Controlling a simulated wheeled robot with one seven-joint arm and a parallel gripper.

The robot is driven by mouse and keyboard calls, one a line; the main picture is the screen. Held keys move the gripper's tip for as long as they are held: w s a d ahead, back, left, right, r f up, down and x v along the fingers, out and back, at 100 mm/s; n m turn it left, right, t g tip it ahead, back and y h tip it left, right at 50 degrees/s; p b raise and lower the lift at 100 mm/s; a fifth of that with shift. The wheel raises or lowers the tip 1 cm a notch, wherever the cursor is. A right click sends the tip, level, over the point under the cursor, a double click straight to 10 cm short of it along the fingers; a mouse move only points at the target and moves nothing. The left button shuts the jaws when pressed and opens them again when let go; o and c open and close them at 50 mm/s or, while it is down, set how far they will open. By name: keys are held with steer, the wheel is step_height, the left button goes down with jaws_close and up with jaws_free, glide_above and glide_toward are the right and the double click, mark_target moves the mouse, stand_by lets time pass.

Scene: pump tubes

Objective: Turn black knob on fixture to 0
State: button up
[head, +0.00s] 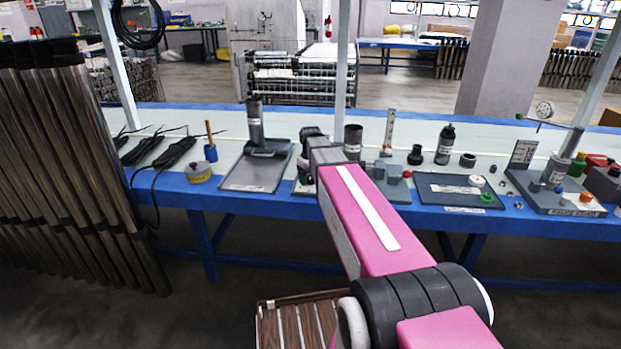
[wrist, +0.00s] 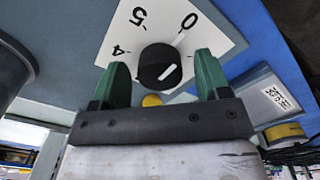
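The black knob (wrist: 158,66) has a white pointer line and sits on a white dial plate (wrist: 125,42) marked 4, 5 and 0. The 0 is at the upper right of the knob in the wrist view. The pointer line slants toward the upper right, roughly the side of the 0; its exact alignment is unclear. My gripper (wrist: 162,70) is open, with its green fingers on either side of the knob.
A yellow round part (wrist: 152,100) lies just below the knob. A grey cylinder (wrist: 10,75) stands at the left of the wrist view. On the blue bench (head: 170,180) are a plate with a cylinder (head: 256,170) to the left and a black bottle (head: 445,145) to the right.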

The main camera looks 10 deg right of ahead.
mark_target(310, 177)
steer(key=shift+r, duration=0.1)
step_height(310, 177, up, 11)
steer(key=shift+f, duration=0.2)
stand_by(0.5)
